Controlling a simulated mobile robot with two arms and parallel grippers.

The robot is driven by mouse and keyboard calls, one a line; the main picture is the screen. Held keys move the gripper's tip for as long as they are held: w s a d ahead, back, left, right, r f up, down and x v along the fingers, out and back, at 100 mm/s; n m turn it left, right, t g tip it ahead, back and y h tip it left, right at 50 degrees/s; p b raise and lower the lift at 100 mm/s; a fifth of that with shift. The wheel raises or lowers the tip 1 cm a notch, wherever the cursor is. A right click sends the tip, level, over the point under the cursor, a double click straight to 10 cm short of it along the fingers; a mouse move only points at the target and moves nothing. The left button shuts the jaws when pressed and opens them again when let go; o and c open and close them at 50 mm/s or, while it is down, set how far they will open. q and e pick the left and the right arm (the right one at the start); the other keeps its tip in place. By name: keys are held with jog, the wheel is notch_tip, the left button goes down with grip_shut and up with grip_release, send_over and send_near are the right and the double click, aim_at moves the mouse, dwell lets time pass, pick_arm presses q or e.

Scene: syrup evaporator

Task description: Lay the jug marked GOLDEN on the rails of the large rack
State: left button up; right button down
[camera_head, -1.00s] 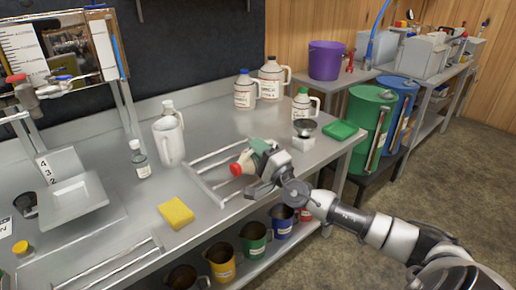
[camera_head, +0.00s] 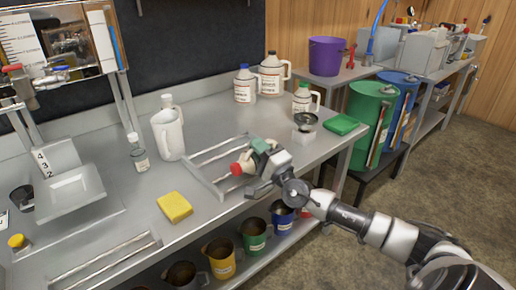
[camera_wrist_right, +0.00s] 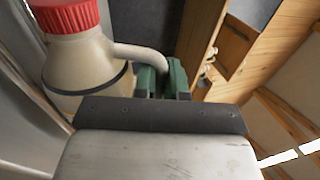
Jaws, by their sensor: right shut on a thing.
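A cream jug with a red cap (camera_head: 237,169) is at the large rack (camera_head: 205,180). It also fills the left of the right wrist view (camera_wrist_right: 85,65). My right gripper (camera_head: 262,147) is shut on its handle; the green finger pads close around the handle in the wrist view (camera_wrist_right: 163,82). In the head view the jug is tilted over, cap toward the left, above the right part of the rack. I cannot tell whether it touches the rails. Its label is hidden, so I cannot read its name. My left gripper is not in view.
A yellow sponge (camera_head: 175,206) and a white pitcher (camera_head: 168,135) are left of the rack. Jugs with blue (camera_head: 244,85), brown (camera_head: 271,73) and green caps (camera_head: 302,98) stand behind. A small scale (camera_head: 305,122) and green cloth (camera_head: 341,124) are to the right.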

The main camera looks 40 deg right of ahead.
jog(key=c, duration=1.1)
grip_release()
jog(key=shift+f, duration=0.2)
jog(key=shift+c, duration=1.2)
jog(key=shift+r, duration=0.1)
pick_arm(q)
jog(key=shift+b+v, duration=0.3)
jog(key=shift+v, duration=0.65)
pick_arm(e)
jog(key=v, duration=0.8)
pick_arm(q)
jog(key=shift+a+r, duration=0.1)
pick_arm(e)
jog(key=shift+r, duration=0.15)
